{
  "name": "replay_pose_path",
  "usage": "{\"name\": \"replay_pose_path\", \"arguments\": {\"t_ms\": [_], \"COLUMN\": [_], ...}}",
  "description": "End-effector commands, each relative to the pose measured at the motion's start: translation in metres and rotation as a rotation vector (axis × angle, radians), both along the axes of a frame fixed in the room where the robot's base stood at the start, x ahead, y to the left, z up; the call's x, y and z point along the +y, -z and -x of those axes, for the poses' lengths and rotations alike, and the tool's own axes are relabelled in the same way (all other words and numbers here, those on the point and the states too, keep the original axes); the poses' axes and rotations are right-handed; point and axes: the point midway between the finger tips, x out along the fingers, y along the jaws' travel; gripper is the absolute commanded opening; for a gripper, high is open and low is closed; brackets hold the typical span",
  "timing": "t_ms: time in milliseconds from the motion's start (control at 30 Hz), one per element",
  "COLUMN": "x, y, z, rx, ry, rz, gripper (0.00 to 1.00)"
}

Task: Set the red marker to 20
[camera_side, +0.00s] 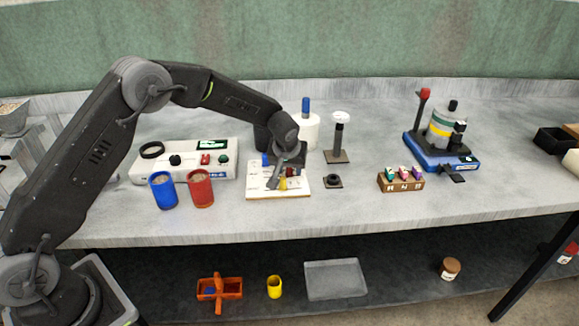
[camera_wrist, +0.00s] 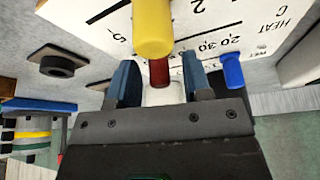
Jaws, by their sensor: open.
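The white board (camera_side: 262,190) with printed scales lies on the bench, and it shows in the wrist view (camera_wrist: 98,18). In the wrist view the red marker (camera_wrist: 158,73) stands between the fingertips of my gripper (camera_wrist: 160,80), with a gap on each side. My gripper (camera_side: 278,178) is open over the board. The yellow marker (camera_wrist: 152,28) is in front of the red one and partly covers it. The blue marker (camera_wrist: 232,70) is right of the fingers, near the printed 20 and 30. The scale by the red marker is largely hidden.
Blue (camera_side: 163,190) and red (camera_side: 201,188) cups stand left of the board, before a white control box (camera_side: 222,160). A small dark block (camera_side: 333,181) is close on the right. A stand (camera_side: 338,140) and white bottle (camera_side: 306,130) are behind.

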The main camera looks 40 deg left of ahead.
Motion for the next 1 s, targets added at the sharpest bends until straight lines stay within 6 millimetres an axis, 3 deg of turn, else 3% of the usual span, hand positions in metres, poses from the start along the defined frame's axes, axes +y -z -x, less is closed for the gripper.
{"name": "replay_pose_path", "arguments": {"t_ms": [67,500,833,1000], "x": [0.000,0.000,0.001,0.017], "y": [0.000,-0.001,-0.001,-0.002], "z": [0.000,0.000,0.001,0.016], "rx": [0.000,0.000,0.000,0.001], "ry": [0.000,0.000,0.000,-0.003], "rz": [0.000,0.000,0.000,-0.001], "gripper": [0.42,0.00,0.00,0.00]}}
